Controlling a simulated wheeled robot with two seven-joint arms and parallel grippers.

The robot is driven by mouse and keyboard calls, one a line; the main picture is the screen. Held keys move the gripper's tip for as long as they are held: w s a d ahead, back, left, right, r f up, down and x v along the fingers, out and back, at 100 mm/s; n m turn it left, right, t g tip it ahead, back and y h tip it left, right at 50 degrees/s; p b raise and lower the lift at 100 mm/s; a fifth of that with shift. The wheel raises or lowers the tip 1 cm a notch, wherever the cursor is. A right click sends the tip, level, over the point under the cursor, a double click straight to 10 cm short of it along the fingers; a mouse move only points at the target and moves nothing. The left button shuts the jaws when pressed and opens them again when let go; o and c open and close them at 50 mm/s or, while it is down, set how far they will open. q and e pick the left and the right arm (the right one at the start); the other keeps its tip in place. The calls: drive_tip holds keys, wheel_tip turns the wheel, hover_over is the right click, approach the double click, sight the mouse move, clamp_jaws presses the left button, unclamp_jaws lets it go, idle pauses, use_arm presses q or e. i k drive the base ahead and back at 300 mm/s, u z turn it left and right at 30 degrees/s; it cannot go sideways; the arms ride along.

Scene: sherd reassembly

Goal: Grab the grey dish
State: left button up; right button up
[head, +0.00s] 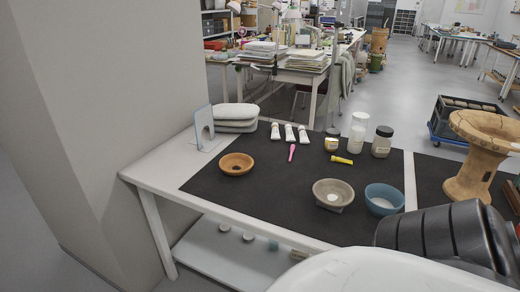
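The grey dish (320,191) is a round, footed, grey-beige bowl standing upright on the black mat (262,205), near the front of the white table (148,178). A small pale spot shows inside it. A blue bowl (372,204) stands close to its right, with a narrow gap between them. Neither of my grippers shows in the head view. Nothing is touching the dish.
An orange-brown bowl (237,168) sits on the mat to the left. White tubes (289,133), a pink tool (292,152), a yellow tube (342,160) and jars (382,141) lie behind the dish. A tall brown stand (470,180) is at right. The mat left of the dish is clear.

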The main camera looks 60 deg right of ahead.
sight(330, 193)
drive_tip(key=u, duration=0.2)
drive_tip(key=i, duration=1.95)
drive_tip(key=z, duration=2.9)
